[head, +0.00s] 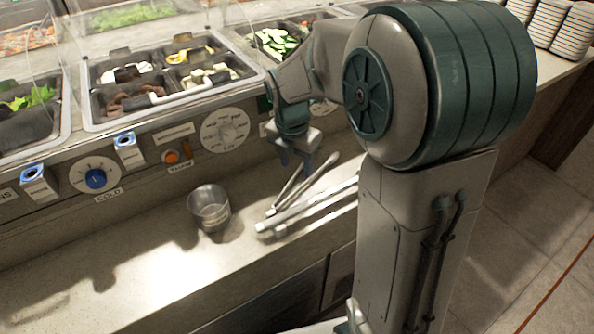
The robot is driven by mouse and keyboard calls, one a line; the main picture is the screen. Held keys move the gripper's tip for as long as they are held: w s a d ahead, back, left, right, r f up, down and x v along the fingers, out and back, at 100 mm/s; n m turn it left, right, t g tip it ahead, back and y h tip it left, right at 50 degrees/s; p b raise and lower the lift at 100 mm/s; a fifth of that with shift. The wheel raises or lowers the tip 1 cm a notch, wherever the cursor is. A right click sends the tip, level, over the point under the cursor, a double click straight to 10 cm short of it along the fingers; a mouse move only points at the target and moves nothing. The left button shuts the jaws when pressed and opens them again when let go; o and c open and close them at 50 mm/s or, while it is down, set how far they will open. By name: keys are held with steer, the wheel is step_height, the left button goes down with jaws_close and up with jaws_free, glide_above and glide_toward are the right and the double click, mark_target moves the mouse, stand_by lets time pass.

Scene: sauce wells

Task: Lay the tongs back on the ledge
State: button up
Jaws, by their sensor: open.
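Metal tongs (305,187) lie on the grey ledge (150,262), in front of the control panel, with their two arms spread in a narrow V. My gripper (292,165) is open, pointing down just above and behind the tongs. I cannot tell whether a fingertip touches them. A pair of pale rails or bars (300,214) lies along the ledge in front of the tongs; their right ends are hidden behind my arm.
Behind are food wells with a white-handled utensil (165,98), a glass guard, a blue knob (95,179) and dials. The ledge's left part is clear.

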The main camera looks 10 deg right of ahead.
step_height(320, 180, up, 6)
steer(key=s+d+f+m+t+y, duration=0.1)
steer(key=s+f+m, duration=0.1)
steer(key=s+m, duration=1.5)
steer(key=m, duration=0.9)
steer(key=shift+s+d+m+p, duration=0.2)
steer(key=shift+s+m+p, duration=0.15)
steer(key=shift+m, duration=0.05)
